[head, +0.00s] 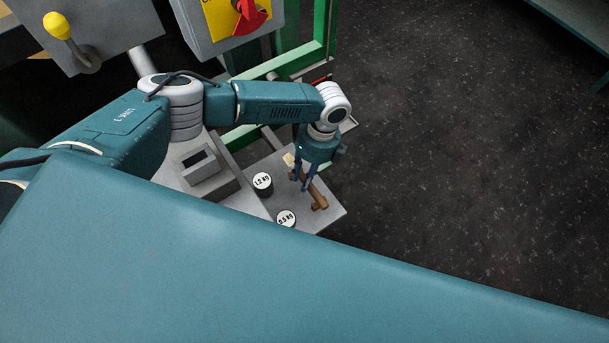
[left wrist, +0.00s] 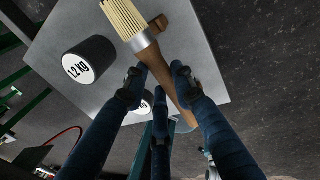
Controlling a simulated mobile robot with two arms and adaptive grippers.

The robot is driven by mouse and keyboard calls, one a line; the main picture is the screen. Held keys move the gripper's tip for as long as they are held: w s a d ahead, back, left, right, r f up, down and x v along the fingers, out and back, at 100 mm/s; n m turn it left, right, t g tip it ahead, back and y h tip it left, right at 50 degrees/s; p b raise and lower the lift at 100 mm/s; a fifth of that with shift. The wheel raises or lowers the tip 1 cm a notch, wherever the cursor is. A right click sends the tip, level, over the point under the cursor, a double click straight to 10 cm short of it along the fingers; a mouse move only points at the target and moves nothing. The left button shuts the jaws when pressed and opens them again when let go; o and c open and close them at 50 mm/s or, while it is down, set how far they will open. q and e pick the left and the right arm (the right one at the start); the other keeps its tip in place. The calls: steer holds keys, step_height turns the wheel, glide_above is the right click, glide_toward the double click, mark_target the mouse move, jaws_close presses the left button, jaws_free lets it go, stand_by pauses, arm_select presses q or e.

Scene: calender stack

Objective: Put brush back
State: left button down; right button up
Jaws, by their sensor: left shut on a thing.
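The brush has pale bristles (head: 289,160) and a brown wooden handle; in the left wrist view its bristles, metal band and handle (left wrist: 152,60) show at the top middle. My left gripper (head: 306,186) points down over a grey shelf (head: 333,213) and is shut on the handle. In the left wrist view the fingers (left wrist: 160,85) sit around the handle below the metal band. A brown wooden piece (head: 320,205) shows by the shelf's right edge, and a brown stub (left wrist: 158,23) shows beside the brush. Whether the brush touches the shelf is unclear. My right gripper is out of view.
A 1.2 kg weight (head: 263,183) and a 0.5 kg weight (head: 286,218) stand on the shelf left of the gripper. Green frame bars (head: 300,60) and a yellow panel with a red switch (head: 247,15) are behind. Dark floor (head: 450,150) lies open to the right.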

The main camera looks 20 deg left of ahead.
arm_select(q)
steer(key=shift+f+b, duration=0.4)
steer(key=shift+f, duration=0.15)
steer(key=c, duration=1.4)
jaws_free()
steer(key=shift+c, duration=0.2)
steer(key=v, duration=1.3)
steer(key=shift+s+r, duration=0.1)
steer(key=shift+s, duration=0.1)
